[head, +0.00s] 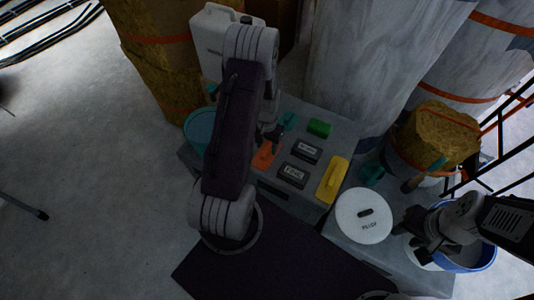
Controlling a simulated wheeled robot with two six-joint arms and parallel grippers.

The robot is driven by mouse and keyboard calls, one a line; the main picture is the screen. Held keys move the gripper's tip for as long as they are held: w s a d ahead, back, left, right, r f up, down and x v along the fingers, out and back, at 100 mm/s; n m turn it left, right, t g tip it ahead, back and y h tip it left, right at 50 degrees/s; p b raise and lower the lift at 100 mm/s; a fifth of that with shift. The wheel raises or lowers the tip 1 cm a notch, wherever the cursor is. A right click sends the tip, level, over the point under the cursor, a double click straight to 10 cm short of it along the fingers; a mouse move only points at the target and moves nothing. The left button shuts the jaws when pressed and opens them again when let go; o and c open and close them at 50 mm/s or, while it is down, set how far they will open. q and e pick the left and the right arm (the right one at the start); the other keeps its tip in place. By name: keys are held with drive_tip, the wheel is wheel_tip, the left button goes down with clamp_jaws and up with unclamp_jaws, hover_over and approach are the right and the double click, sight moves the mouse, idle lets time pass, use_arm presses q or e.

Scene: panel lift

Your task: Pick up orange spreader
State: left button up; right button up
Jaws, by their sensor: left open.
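The orange spreader (264,156) lies on the grey work surface (338,140), just right of my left arm. My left gripper (276,140) is open and sits close by its upper right end, partly hidden by the arm. I cannot tell whether it touches the spreader. My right gripper (422,248) is at the lower right over a blue bucket, and its jaws are too dark to read.
A green block (319,128), two dark labelled boxes (293,175) and a yellow float (332,180) lie beside the spreader. A white lidded bucket (364,216), a blue bucket (478,258), a teal bucket (199,128) and a white canister (212,45) stand around.

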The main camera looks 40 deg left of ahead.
use_arm(q)
wheel_tip(320, 180, down, 2)
drive_tip(key=shift+f, duration=0.25)
clamp_jaws()
drive_tip(key=shift+r, duration=0.1)
wheel_tip(320, 180, up, 4)
drive_tip(key=shift+w+r+p, duration=0.1)
drive_tip(key=shift+r+p, duration=0.1)
drive_tip(key=shift+p, duration=0.45)
drive_tip(key=w+d+r+p, duration=0.1)
drive_tip(key=w+d+r, duration=0.1)
drive_tip(key=d+r, duration=0.4)
drive_tip(key=d, duration=0.5)
drive_tip(key=shift+w+d+r+p, duration=0.2)
drive_tip(key=shift+r+p, duration=0.05)
drive_tip(key=shift+p, duration=0.05)
